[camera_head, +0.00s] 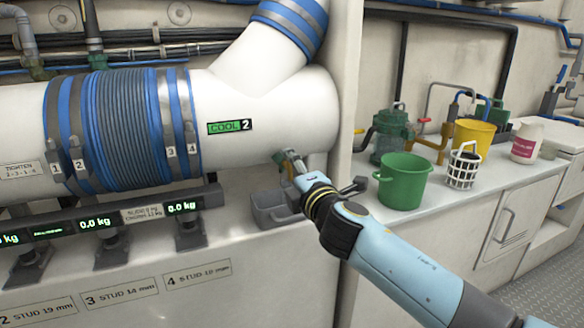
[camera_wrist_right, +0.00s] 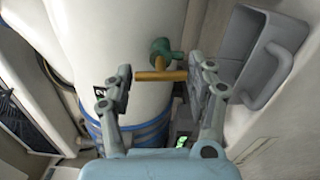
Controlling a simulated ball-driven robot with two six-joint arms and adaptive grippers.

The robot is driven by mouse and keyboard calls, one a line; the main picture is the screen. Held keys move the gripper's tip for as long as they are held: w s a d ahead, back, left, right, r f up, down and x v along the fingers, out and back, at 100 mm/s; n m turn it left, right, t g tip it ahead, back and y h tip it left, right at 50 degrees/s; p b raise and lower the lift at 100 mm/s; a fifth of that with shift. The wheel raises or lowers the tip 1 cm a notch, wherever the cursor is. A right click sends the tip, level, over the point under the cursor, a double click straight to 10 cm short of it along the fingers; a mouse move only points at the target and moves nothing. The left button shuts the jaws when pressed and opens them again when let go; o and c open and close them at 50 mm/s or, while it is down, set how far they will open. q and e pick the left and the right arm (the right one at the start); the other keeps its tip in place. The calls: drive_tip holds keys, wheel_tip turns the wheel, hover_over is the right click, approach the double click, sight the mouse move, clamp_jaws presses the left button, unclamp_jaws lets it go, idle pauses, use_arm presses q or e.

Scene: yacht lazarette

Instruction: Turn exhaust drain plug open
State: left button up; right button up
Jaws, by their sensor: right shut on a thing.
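The exhaust drain plug is a green fitting (camera_wrist_right: 166,52) with a brass cross-bar (camera_wrist_right: 158,76), on the underside of the white exhaust pipe (camera_head: 290,110). In the right wrist view the bar lies crosswise between the fingers of my right gripper (camera_wrist_right: 161,75), which is shut on it. In the head view my right gripper (camera_head: 289,163) reaches up to the pipe's lower right end and largely hides the plug. A label on the pipe reads "COOL 2" (camera_head: 229,127). My left gripper is in neither view.
A grey open bin (camera_head: 268,210) sits just below the plug, close to my gripper; it also shows in the wrist view (camera_wrist_right: 241,55). On the right counter stand a green bucket (camera_head: 403,182), a white basket (camera_head: 462,168) and a yellow bucket (camera_head: 474,135).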

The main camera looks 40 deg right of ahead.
drive_tip(key=n+p, duration=0.1)
drive_tip(key=n, duration=0.3)
drive_tip(key=shift+f, duration=0.2)
drive_tip(key=shift+f+n+p, duration=0.1)
drive_tip(key=shift+n+p, duration=0.25)
drive_tip(key=shift+n, duration=1.45)
drive_tip(key=shift+s+f, duration=0.1)
drive_tip(key=o, duration=0.9)
drive_tip(key=shift+a, duration=0.1)
drive_tip(key=shift+c, duration=0.2)
drive_tip(key=o, duration=0.3)
drive_tip(key=shift+r, duration=0.2)
drive_tip(key=shift+o, duration=0.2)
drive_tip(key=v, duration=1.2)
